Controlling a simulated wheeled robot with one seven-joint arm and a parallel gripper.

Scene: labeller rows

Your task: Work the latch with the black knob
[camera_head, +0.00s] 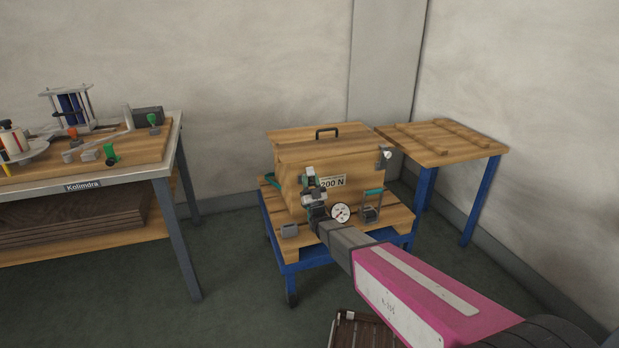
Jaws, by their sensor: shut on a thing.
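My gripper (311,186) is at the left part of the box's front face, just left of the label. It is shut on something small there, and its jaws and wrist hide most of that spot. The latch's black knob is not clearly visible; it cannot be told apart from the gripper's dark parts. The box lid looks closed.
A round gauge (340,212) shows beside my wrist. A teal-handled clamp (371,206) and a grey block (289,230) sit on the cart (395,218). A workbench (83,186) stands left, a wooden table (440,143) right. A slatted crate (362,330) is on the floor below my arm.

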